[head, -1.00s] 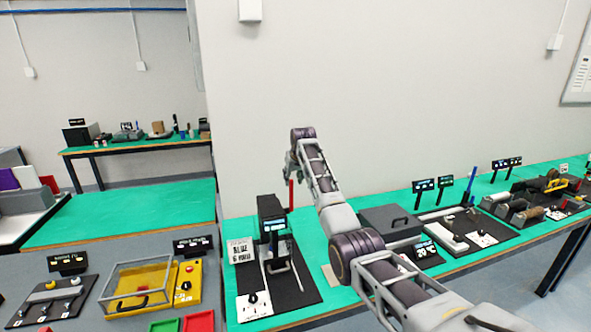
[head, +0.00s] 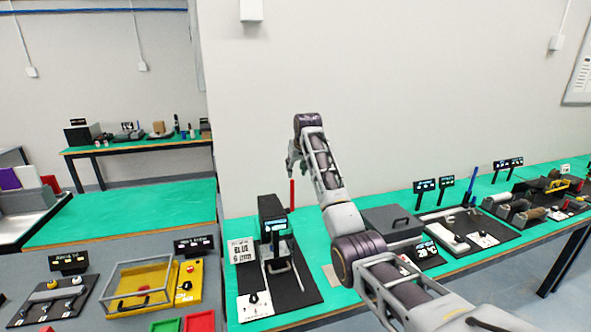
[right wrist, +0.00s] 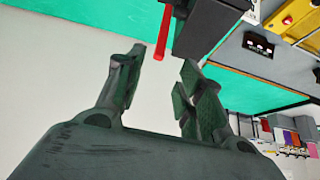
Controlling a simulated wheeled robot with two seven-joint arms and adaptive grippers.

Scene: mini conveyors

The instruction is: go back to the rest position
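My right arm reaches up from the lower right in the head view, bent in the air over the green bench. My left gripper is not in view.
A dark grey box (head: 391,223) and several small conveyor stations line the bench to the right. A yellow tray with a clear cover (head: 140,287) stands at the lower left. The air near the wall is clear.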

